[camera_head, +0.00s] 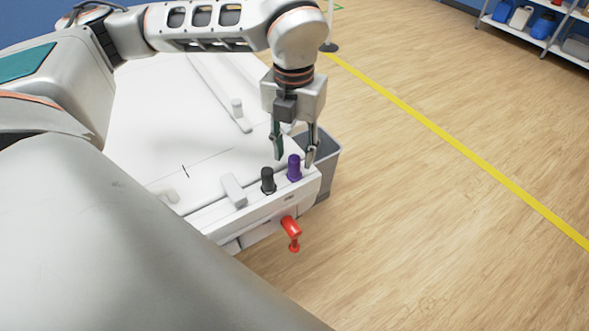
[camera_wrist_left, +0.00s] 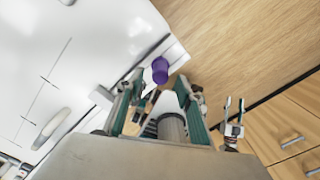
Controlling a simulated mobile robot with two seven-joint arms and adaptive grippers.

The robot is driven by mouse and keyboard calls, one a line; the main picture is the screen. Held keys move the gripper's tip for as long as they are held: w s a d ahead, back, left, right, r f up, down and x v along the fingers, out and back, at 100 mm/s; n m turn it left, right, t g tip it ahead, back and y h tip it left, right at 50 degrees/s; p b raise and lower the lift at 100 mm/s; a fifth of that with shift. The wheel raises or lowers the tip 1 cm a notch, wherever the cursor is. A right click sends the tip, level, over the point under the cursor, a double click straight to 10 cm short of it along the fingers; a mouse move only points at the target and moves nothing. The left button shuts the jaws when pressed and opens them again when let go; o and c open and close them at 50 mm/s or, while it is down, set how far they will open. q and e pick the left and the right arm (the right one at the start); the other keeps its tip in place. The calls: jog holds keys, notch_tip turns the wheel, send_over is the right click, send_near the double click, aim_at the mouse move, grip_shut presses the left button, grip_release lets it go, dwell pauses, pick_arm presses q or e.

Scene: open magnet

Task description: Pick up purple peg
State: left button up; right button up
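The purple peg (camera_head: 294,168) stands upright near the front right corner of a white machine top (camera_head: 150,120). My left gripper (camera_head: 295,158) is open and points down over it, its two fingers apart on either side of the peg's upper end in the picture. I cannot tell whether they touch it. In the left wrist view the purple peg (camera_wrist_left: 160,70) shows between and just beyond the open fingertips of the left gripper (camera_wrist_left: 159,78). My right gripper (camera_wrist_left: 235,105) seems to show small at the lower right there, its fingers apart and empty; it is not in the head view.
A black peg (camera_head: 268,180) stands close left of the purple one. A light grey block (camera_head: 234,190) lies farther left. A red handle (camera_head: 291,230) sticks out below the front edge. A grey bin (camera_head: 328,160) stands behind the corner. Open wooden floor lies right.

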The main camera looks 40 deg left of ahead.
aim_at(294, 173)
pick_arm(q)
notch_tip(294, 173, down, 3)
jog(key=shift+r, duration=0.1)
grip_shut()
